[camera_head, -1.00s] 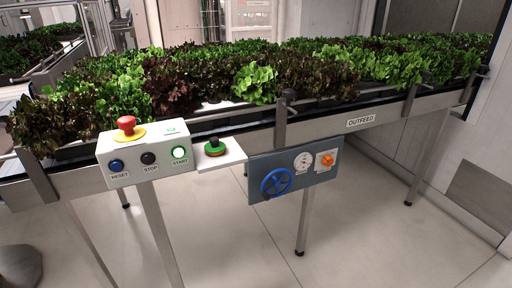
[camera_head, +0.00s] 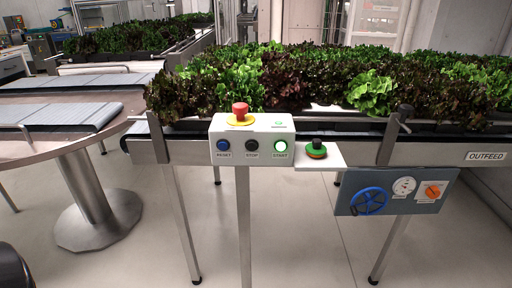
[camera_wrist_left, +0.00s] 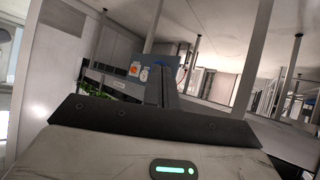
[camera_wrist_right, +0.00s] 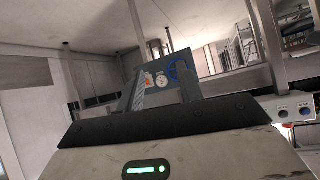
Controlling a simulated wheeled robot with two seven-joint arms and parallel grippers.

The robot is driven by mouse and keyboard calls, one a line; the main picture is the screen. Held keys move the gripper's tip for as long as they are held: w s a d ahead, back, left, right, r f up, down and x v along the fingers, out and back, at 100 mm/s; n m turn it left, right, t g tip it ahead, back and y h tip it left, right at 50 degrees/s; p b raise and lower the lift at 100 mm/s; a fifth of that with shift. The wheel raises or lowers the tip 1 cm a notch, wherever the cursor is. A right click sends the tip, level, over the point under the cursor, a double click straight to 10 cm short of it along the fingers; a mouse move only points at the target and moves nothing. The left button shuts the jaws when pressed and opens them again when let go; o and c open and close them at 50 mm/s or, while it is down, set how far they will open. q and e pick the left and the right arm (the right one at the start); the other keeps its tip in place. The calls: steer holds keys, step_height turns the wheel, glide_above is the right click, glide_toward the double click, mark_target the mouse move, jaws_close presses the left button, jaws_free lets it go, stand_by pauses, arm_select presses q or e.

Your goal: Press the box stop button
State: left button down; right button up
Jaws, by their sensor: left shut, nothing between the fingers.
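A white control box (camera_head: 230,154) is fixed to the front of the lettuce conveyor in the head view. A red mushroom button (camera_head: 240,110) on a yellow base is on top. In the right wrist view, part of the box shows at the right edge with its black button (camera_wrist_right: 283,114). My left gripper (camera_wrist_left: 163,78) is shut and empty. My right gripper (camera_wrist_right: 163,88) has its fingers apart, with nothing between them. Neither gripper shows in the head view.
Beside the box, a white shelf (camera_head: 330,161) holds a green and black knob (camera_head: 316,149). A blue-grey panel (camera_head: 395,205) carries a blue handwheel (camera_head: 369,201), a gauge and an orange switch. A round steel table (camera_head: 60,140) stands at left. The floor before the box is clear.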

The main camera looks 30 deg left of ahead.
mark_target(252, 147)
arm_select(q)
steer(key=w+a+r+t+y+b, duration=0.1)
steer(key=w+a+r+t+b, duration=0.2)
steer(key=w+a+r+t, duration=0.75)
steer(key=r, duration=0.5)
steer(key=w+a+r+m+t+b, duration=0.1)
steer(key=w+a+r+t, duration=0.1)
steer(key=r, duration=0.5)
steer(key=shift+a+r, duration=0.15)
steer(key=shift+r, duration=0.15)
arm_select(e)
steer(key=shift+w+a+f+m+y, duration=0.1)
steer(key=shift+a+f+m+y, duration=0.25)
steer(key=shift+f, duration=0.25)
arm_select(q)
steer(key=shift+w+m, duration=0.1)
steer(key=shift+m, duration=0.2)
steer(key=w+a, duration=0.1)
steer(key=w, duration=0.1)
steer(key=w+a+b, duration=0.1)
steer(key=w+a, duration=0.1)
steer(key=w, duration=0.1)
steer(key=w+a+b, duration=0.1)
steer(key=w, duration=0.1)
steer(key=shift+w+a, duration=0.2)
steer(key=shift+a, duration=0.1)
arm_select(e)
steer(key=shift+w+f+t, duration=0.1)
steer(key=shift+f+t, duration=0.2)
steer(key=shift+f, duration=0.05)
